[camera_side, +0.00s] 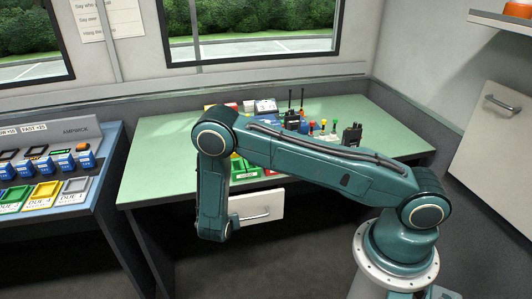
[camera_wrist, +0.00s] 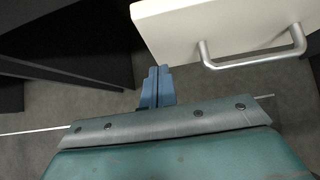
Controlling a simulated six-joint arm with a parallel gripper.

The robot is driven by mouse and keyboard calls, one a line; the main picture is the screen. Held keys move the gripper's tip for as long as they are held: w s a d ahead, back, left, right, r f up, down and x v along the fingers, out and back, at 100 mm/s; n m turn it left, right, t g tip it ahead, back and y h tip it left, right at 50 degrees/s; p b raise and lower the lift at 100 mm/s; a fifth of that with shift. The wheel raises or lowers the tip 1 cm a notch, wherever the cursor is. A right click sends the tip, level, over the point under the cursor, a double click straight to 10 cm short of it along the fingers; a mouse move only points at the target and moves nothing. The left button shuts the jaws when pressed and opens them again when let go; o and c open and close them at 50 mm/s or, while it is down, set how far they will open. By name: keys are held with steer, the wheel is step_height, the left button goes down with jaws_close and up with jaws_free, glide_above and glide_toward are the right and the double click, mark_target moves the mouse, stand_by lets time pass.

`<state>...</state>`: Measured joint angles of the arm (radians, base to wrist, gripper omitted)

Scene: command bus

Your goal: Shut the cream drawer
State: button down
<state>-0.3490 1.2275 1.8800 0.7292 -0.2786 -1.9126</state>
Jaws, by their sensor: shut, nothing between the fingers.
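The cream drawer (camera_side: 264,207) shows under the front edge of the green-topped desk, with a metal bar handle on its front. My arm hides its left part, and how far it stands out is hard to tell. In the wrist view the drawer (camera_wrist: 185,25) is at the upper right, with its handle (camera_wrist: 255,58) pointing toward the lower edge. My gripper (camera_wrist: 157,72) is shut and empty, its blue fingertips just left of and below the drawer's lower left edge in the picture. I cannot tell whether they touch. In the side view my wrist hides the fingers.
A blue console (camera_side: 60,220) with coloured trays stands at the left. A cream panel with a handle (camera_side: 503,104) is at the right. Dark floor lies below the desk.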

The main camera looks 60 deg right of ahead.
steer(key=shift+w+d, duration=0.45)
steer(key=shift+d, duration=0.05)
steer(key=w+d, duration=0.3)
steer(key=shift+w, duration=0.1)
steer(key=shift+w+d+r, duration=0.1)
steer(key=shift+w+d, duration=0.1)
steer(key=shift+d, duration=0.1)
steer(key=shift+a, duration=0.1)
steer(key=s+a+r, duration=0.6)
steer(key=s+a, duration=0.2)
steer(key=shift+s+a+r, duration=0.15)
steer(key=shift+r, duration=0.25)
stand_by(0.4)
